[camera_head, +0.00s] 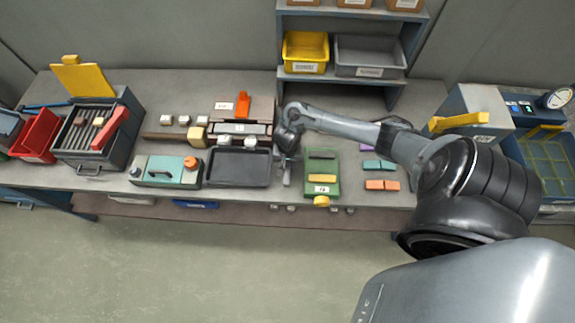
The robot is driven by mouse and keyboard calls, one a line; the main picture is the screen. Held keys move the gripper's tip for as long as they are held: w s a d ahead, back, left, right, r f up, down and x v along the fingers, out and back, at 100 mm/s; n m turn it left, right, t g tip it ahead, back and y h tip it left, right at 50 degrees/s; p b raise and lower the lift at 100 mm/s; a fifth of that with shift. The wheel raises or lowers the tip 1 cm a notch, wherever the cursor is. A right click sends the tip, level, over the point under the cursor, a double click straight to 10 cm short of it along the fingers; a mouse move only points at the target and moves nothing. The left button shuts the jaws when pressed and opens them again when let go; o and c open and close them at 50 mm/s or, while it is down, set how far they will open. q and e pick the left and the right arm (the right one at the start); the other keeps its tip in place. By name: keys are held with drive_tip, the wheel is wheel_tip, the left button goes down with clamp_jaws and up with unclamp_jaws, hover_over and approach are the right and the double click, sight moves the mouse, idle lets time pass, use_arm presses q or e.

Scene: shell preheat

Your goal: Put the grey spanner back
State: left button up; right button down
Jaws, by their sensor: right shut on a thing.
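My right gripper (286,158) reaches in from the right and points down at the bench, between the black tray and the green unit. It is shut on a slim grey thing (286,177), which looks like the grey spanner. Its outline is small and partly hidden by the gripper and wrist, so I cannot tell whether it touches the bench. My left gripper is not in view.
The black tray (240,183) is close left of the gripper, the green unit (322,190) close right. A teal box (166,171), a dark slotted box (92,160) and a red bin (36,136) stand further left. Shelves with yellow (305,48) and grey (368,56) bins stand behind.

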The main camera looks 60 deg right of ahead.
sight(287, 165)
wheel_tip(287, 165, down, 3)
drive_tip(key=shift+r+b, duration=0.2)
drive_tip(key=shift+b, duration=0.2)
drive_tip(key=shift+f, duration=0.25)
drive_tip(key=shift+f, duration=0.1)
drive_tip(key=c, duration=0.9)
unclamp_jaws()
